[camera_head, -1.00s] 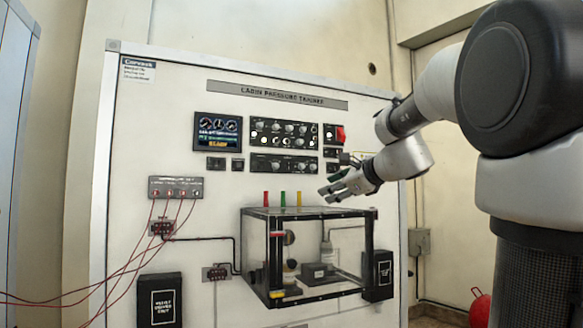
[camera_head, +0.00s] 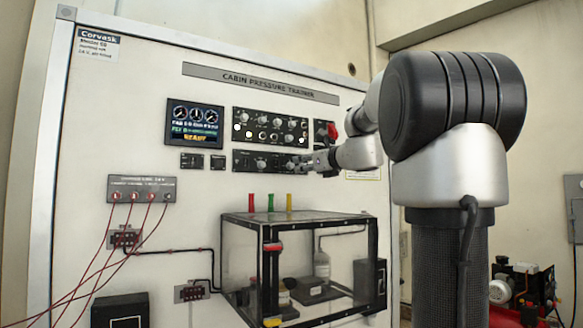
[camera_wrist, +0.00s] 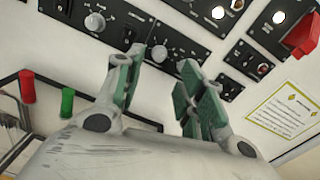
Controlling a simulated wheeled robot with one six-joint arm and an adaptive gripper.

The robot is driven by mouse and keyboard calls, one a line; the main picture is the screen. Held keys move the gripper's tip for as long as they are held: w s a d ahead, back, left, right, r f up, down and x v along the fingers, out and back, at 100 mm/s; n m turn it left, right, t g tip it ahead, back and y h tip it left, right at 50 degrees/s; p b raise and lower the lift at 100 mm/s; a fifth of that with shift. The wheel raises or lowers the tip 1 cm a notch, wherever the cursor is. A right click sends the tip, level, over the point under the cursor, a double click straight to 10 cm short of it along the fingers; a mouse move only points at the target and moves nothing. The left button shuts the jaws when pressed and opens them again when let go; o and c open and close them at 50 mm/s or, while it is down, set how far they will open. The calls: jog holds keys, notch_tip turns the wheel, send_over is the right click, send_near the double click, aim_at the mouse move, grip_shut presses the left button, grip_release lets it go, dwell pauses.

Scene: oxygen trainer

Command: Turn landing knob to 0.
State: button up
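The lower black control panel (camera_head: 243,160) on the trainer board carries round silver knobs. One knob (camera_wrist: 95,22) shows at upper left in the wrist view. Another knob (camera_wrist: 160,53), with a dial scale around it, shows in the gap between my fingertips. Labels are too small to read, so I cannot tell which is the landing knob. My gripper (camera_wrist: 161,68) is open and points at the panel, with green-padded fingers apart on either side of the second knob. I cannot tell whether they touch it. In the head view my gripper (camera_head: 301,163) is at the panel's right end.
The upper panel (camera_head: 270,131) with several knobs sits just above. A red switch (camera_head: 332,131) is to the right. Below, a clear black-framed box (camera_head: 300,217) juts out, with red, green and yellow posts (camera_head: 270,203) above it. Red cables (camera_head: 85,262) hang at left.

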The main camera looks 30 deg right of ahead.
aim_at(292, 165)
jog(key=w, duration=0.6)
jog(key=shift+w+a, duration=0.2)
jog(key=shift+a, duration=0.05)
grip_shut()
